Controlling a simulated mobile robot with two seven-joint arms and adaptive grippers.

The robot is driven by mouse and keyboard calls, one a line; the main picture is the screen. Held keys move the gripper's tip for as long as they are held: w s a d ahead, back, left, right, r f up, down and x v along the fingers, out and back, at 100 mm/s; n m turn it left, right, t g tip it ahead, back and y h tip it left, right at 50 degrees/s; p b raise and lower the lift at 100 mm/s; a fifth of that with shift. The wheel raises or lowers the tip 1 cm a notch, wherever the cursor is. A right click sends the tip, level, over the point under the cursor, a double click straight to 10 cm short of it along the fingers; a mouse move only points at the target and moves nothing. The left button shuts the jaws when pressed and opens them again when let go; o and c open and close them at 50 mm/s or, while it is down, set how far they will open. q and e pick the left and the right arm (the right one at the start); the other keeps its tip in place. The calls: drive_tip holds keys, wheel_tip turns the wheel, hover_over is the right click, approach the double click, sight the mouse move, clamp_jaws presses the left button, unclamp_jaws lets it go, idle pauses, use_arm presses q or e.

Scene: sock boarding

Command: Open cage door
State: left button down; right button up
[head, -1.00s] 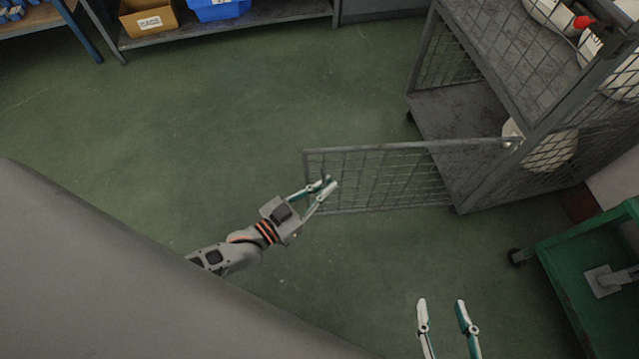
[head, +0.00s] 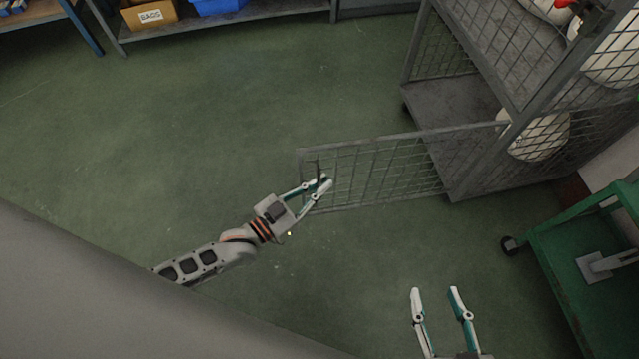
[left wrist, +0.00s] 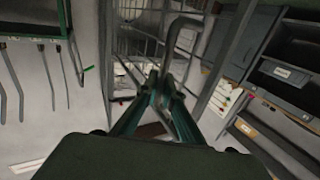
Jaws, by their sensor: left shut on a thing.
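The cage door (head: 385,172) is a grey wire-mesh panel in the head view. It stands swung out to the left from the cage (head: 477,155). My left gripper (head: 322,182) is at the door's free left end, shut on its handle (left wrist: 183,45), a bent grey bar that shows between the fingers in the left wrist view. The exact contact is small and partly hidden by the fingers. My right gripper (head: 434,290) is open and empty over the floor at the lower right, apart from the door.
White round things sit in the cage, one on the lower level (head: 538,135). A green cart (head: 570,255) stands at the right. A shelf with a cardboard box (head: 150,14) and a blue bin (head: 217,5) is at the back. The green floor left of the door is clear.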

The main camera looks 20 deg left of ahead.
use_arm(q)
drive_tip(key=shift+a+f, duration=0.1)
drive_tip(key=shift+a, duration=0.2)
drive_tip(key=c, duration=2.2)
unclamp_jaws()
drive_tip(key=shift+s, duration=0.1)
drive_tip(key=v, duration=1.1)
drive_tip(key=shift+s+a, duration=0.15)
drive_tip(key=shift+s, duration=0.25)
